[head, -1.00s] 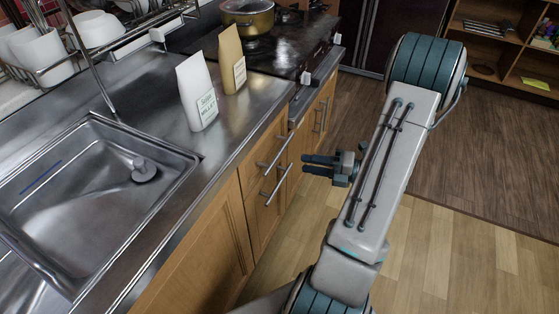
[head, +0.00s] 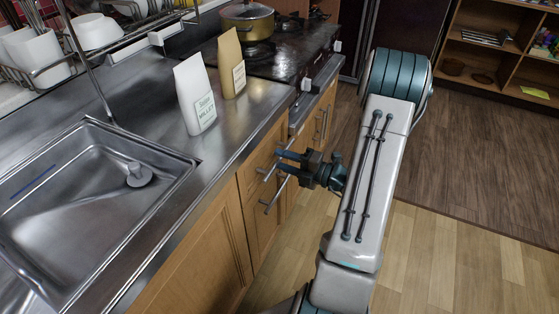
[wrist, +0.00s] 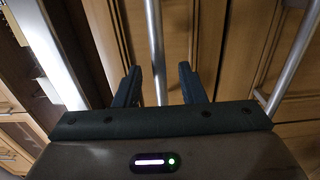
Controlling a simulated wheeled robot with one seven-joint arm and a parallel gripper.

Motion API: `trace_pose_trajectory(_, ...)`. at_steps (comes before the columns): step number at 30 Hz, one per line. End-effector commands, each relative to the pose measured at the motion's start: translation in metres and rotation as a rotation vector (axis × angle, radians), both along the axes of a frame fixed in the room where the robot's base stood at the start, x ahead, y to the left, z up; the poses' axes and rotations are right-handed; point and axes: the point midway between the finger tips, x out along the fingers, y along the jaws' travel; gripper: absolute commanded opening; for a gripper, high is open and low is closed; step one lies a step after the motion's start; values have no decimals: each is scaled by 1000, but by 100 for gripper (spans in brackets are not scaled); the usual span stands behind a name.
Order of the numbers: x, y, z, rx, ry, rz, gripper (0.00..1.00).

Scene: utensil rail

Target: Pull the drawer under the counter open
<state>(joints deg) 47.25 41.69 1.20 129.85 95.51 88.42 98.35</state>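The drawer (head: 258,156) is a wooden front just under the counter's metal edge, and it looks shut. Its bar handle (head: 266,173) is partly hidden by my gripper (head: 280,160), which is at the drawer front. In the wrist view my gripper (wrist: 158,72) has its two dark fingers apart. The silver drawer handle (wrist: 155,45) runs between them, with a gap visible on both sides. I cannot tell how deep between the fingers the bar lies.
A second bar handle (head: 275,195) sits just below, and it also shows at the right of the wrist view (wrist: 297,60). The counter (head: 235,130) carries a white packet (head: 195,95), a tan packet (head: 231,65) and a sink (head: 90,200). The floor (head: 440,240) is clear.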

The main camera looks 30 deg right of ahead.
Motion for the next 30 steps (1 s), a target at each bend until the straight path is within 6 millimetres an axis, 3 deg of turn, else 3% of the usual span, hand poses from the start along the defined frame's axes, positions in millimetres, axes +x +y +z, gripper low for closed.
trace_pose_trajectory(6,12,10,0,0,0,0,37)
trace_pose_trajectory(14,13,10,0,0,0,-1,37)
trace_pose_trajectory(18,13,10,0,0,0,0,0)
trace_pose_trajectory(30,4,11,2,0,1,21,0)
